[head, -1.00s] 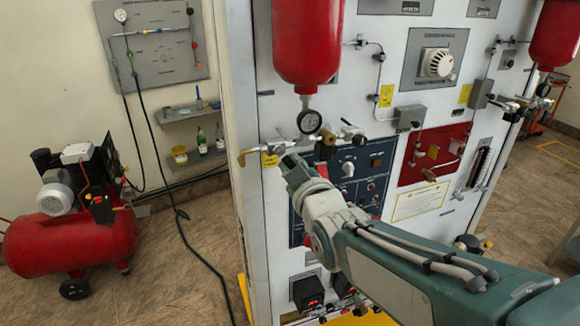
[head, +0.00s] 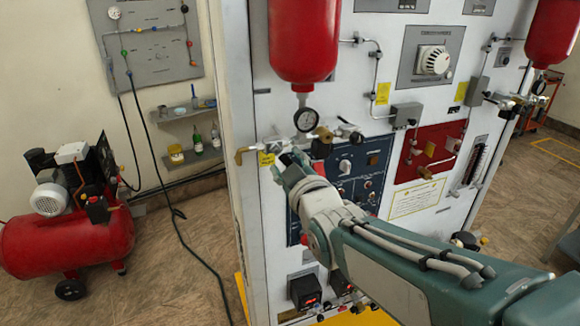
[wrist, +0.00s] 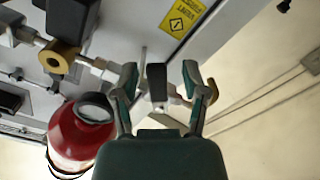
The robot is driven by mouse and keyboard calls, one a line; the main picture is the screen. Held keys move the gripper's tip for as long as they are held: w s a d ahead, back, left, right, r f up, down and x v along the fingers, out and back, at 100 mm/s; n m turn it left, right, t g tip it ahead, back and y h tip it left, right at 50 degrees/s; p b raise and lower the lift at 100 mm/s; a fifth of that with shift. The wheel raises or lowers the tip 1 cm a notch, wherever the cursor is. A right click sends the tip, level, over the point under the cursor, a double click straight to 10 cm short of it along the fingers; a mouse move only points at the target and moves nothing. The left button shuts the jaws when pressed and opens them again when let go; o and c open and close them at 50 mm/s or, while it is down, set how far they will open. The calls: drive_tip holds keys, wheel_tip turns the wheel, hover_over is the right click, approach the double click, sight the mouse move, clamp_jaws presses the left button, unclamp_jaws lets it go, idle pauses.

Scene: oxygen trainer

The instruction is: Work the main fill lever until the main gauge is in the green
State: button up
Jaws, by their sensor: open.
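A small round gauge (head: 306,119) with a white face hangs under the left red cylinder (head: 303,45); its needle and any green band are too small to read. In the wrist view the gauge (wrist: 95,108) is seen at a slant in front of the red cylinder (wrist: 75,140). My gripper (head: 284,158) is at the pipework below and left of the gauge. In the wrist view my gripper (wrist: 161,75) is open, with a finger on each side of a black lever handle (wrist: 157,78). Gaps show on both sides of it. In the head view my gripper hides the lever.
A brass fitting (wrist: 60,57) and pipe lie left of the fingers in the wrist view. A brass elbow (head: 243,154) and yellow label (head: 266,159) are beside my gripper. A blue switch panel (head: 360,170) is to the right. A red compressor (head: 65,240) stands on the floor at left.

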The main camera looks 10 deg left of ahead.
drive_tip(key=v, duration=1.1)
drive_tip(key=shift+s, duration=0.4)
drive_tip(key=shift+f, duration=0.1)
idle(0.6)
drive_tip(key=x, duration=1.1)
drive_tip(key=shift+w, duration=0.45)
clamp_jaws()
